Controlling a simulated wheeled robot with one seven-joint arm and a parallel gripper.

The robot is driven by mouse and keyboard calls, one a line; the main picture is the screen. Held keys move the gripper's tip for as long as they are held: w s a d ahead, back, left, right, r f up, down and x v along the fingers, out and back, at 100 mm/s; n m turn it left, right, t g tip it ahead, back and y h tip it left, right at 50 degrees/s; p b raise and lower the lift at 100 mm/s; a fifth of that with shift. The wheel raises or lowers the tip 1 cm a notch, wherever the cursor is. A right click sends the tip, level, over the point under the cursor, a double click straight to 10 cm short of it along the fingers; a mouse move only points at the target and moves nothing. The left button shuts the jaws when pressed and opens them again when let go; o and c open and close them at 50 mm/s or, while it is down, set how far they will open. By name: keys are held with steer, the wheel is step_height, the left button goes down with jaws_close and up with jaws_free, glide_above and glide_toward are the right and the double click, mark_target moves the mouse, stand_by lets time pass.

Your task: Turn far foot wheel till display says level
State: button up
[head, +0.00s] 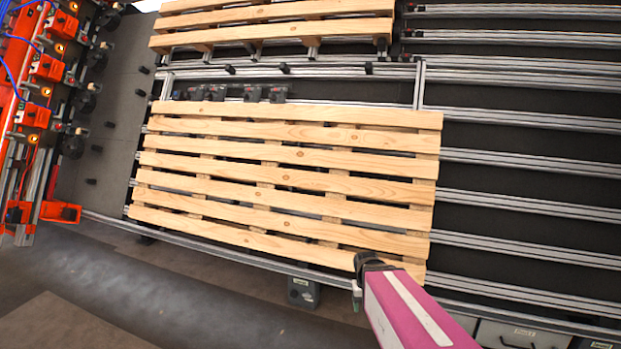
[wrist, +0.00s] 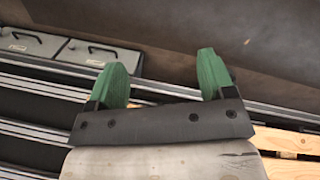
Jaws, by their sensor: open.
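My gripper shows in the wrist view (wrist: 160,80) with two green fingers spread apart and nothing between them. It is over the metal edge rail of the line, with a drawer unit beyond to the left. In the head view my pink arm reaches in from the lower right, and its dark end (head: 368,262) is over the near right corner of the wooden pallet (head: 285,160). I cannot make out a foot wheel or a display in either view.
A second pallet (head: 270,22) lies behind the first. Metal rails (head: 530,208) run to the right. An orange machine (head: 35,110) with blue cables stands at the left. A small dark box (head: 303,292) is below the near edge. Grey drawers (wrist: 75,50) have handles.

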steer(key=shift+s+a+r+y, duration=0.15)
steer(key=shift+s+r+y, duration=0.15)
steer(key=shift+s+r, duration=0.3)
steer(key=shift+s+a+r+y, duration=0.15)
steer(key=shift+s+r+y, duration=0.15)
steer(key=shift+s+r, duration=0.25)
steer(key=shift+s+f, duration=0.1)
steer(key=shift+f, duration=0.05)
stand_by(0.9)
